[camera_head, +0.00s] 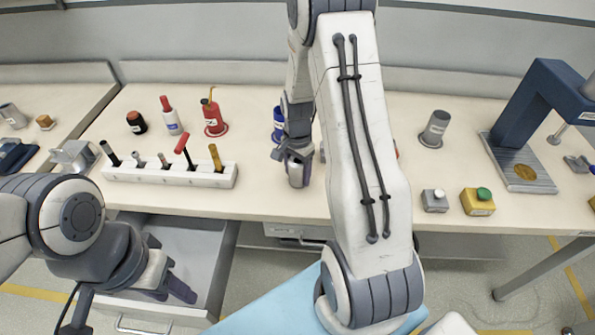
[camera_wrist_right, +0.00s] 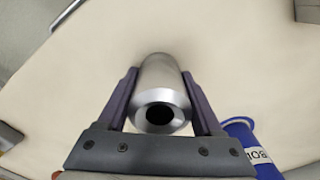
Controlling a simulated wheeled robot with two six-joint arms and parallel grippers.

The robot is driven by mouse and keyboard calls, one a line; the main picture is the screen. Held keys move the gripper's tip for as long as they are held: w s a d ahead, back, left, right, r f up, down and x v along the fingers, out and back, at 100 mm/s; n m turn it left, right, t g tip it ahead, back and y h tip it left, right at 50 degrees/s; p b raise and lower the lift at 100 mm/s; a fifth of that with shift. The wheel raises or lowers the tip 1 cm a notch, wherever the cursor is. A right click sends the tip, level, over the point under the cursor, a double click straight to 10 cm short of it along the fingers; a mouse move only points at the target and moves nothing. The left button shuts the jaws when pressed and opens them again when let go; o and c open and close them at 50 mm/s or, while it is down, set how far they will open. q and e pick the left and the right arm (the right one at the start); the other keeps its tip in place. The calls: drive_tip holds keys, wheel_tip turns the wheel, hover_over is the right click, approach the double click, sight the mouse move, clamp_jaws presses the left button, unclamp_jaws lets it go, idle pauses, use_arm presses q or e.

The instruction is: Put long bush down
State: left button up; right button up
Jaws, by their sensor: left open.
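The long bush (camera_wrist_right: 160,88) is a grey metal cylinder with a dark hole in its end. In the right wrist view it sits between the two fingers of my right gripper (camera_wrist_right: 162,103), which are closed against its sides. In the head view my right gripper (camera_head: 297,160) is over the front part of the bench, and the bush (camera_head: 299,177) shows upright below it. I cannot tell whether its lower end touches the bench. My left gripper (camera_head: 178,287) is at the open drawer, partly hidden by its own wrist, and is open.
The bench (camera_head: 270,203) has a white tool rack (camera_head: 205,176), a red bottle (camera_head: 213,118) and a blue container (camera_head: 279,124) nearby. A grey cylinder (camera_head: 436,126) and a blue press (camera_head: 535,105) stand at right. An open drawer (camera_head: 205,262) juts out below.

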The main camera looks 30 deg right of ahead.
drive_tip(key=shift+o, duration=1.4)
wheel_tip(320, 180, up, 12)
drive_tip(key=s+a+r+n, duration=0.25)
drive_tip(key=a+n, duration=0.25)
drive_tip(key=a, duration=0.3)
drive_tip(key=s+a+r+n, duration=0.2)
drive_tip(key=s+a+n, duration=0.15)
drive_tip(key=a, duration=0.55)
drive_tip(key=s+a+n, duration=0.4)
drive_tip(key=s+n, duration=0.2)
drive_tip(key=s, duration=0.2)
drive_tip(key=s+a+n+y, duration=0.1)
drive_tip(key=s+a+n, duration=0.4)
drive_tip(key=s+n, duration=0.2)
drive_tip(key=shift+s+r, duration=0.45)
drive_tip(key=shift+s, duration=0.15)
drive_tip(key=shift+a+n, duration=0.1)
drive_tip(key=shift+n, duration=0.15)
